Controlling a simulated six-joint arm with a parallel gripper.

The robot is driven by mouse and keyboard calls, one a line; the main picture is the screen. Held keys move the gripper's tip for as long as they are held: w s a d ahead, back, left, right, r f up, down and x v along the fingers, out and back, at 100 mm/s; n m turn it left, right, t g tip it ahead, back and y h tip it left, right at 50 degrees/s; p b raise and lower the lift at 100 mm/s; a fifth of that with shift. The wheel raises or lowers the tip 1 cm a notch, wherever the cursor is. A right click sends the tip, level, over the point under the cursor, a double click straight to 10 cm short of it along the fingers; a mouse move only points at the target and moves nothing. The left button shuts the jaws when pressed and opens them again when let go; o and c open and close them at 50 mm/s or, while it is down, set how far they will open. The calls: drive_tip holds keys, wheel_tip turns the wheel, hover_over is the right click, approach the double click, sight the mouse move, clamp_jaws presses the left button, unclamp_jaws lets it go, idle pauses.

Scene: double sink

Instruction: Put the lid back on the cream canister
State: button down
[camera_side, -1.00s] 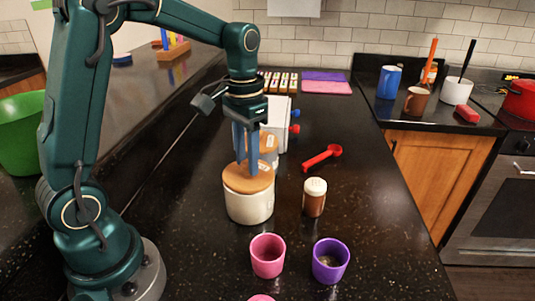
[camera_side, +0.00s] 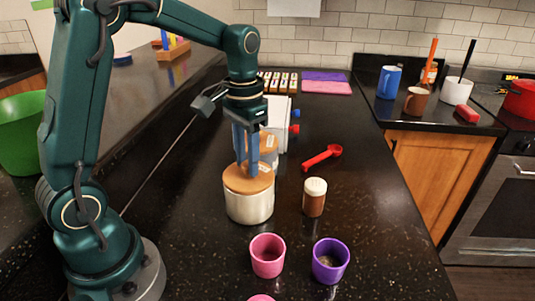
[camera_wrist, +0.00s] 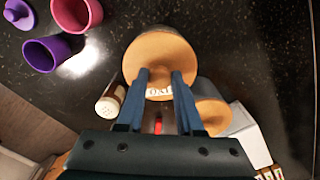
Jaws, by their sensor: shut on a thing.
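The cream canister (camera_side: 250,207) stands upright on the dark counter in the side view. The round wooden lid (camera_side: 240,184) covers its top, level and lined up with the rim; I cannot see whether any gap remains. The lid also shows in the wrist view (camera_wrist: 160,52). My gripper (camera_side: 247,172) points straight down over the lid, its blue fingers shut on the lid's raised middle. The fingers hide part of the lid.
A second wooden-lidded container (camera_side: 269,143) stands close behind the canister. A brown shaker (camera_side: 314,200) is to the right, with a red spoon (camera_side: 322,157) beyond. A pink cup (camera_side: 268,257) and a purple cup (camera_side: 330,262) stand in front.

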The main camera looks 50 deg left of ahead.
unclamp_jaws()
idle(0.5)
drive_tip(key=shift+r, duration=0.1)
drive_tip(key=shift+r, duration=3.4)
clamp_jaws()
